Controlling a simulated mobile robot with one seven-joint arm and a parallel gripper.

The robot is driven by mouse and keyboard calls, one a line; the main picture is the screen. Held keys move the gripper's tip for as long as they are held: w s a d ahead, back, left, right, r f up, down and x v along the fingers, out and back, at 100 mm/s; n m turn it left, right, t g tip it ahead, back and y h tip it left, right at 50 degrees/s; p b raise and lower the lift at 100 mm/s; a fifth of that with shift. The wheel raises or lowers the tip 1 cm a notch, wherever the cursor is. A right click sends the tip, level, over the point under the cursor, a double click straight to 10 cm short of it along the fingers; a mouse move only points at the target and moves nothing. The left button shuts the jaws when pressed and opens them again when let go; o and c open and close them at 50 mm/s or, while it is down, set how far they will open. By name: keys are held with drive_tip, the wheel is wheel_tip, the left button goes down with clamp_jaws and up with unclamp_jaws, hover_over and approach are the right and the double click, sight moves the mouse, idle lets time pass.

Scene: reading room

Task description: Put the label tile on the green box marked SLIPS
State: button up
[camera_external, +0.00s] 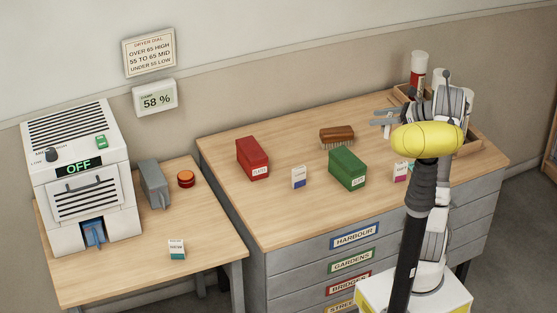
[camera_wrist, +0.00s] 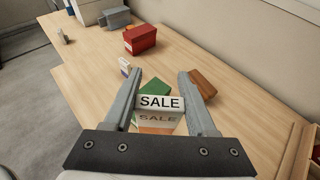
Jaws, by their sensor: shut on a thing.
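My gripper (camera_external: 382,120) is raised above the right part of the cabinet top, to the right of and behind the green box (camera_external: 347,169). In the wrist view its fingers (camera_wrist: 158,98) are shut on a white label tile (camera_wrist: 160,102) reading SALE, not SLIPS. A second, dimmer SALE and an orange patch show below it. The green box has a small white label on its front, hard to read. In the wrist view the green box (camera_wrist: 154,87) is beyond the tile and partly hidden by it. The tile is not clear in the external view.
A red box (camera_external: 252,158), a brown brush (camera_external: 337,136) and small cards (camera_external: 299,178) (camera_external: 400,172) stand around the green box. A wooden tray (camera_external: 468,143) with bottles is at the right. A dryer (camera_external: 80,175) marked OFF stands on the left table. The cabinet's front left top is clear.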

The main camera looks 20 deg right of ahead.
drive_tip(key=shift+w+a+f+b, duration=0.55)
drive_tip(key=shift+w+a+f, duration=0.55)
drive_tip(key=shift+a+f, duration=0.6)
drive_tip(key=shift+w+a+f+b, duration=0.6)
drive_tip(key=shift+w+a+f, duration=0.7)
drive_tip(key=shift+f, duration=0.65)
drive_tip(key=shift+w+a+f+b, duration=0.55)
drive_tip(key=shift+w+a+f, duration=0.35)
drive_tip(key=shift+a+f, duration=0.85)
drive_tip(key=shift+f, duration=0.15)
drive_tip(key=o, duration=1.4)
drive_tip(key=shift+s+d+r, duration=0.2)
drive_tip(key=shift+d+r, duration=0.1)
drive_tip(key=p+v, duration=0.1)
drive_tip(key=v, duration=1)
drive_tip(key=shift+d+r+p, duration=0.1)
drive_tip(key=shift+d+p, duration=0.05)
drive_tip(key=shift+p, duration=0.25)
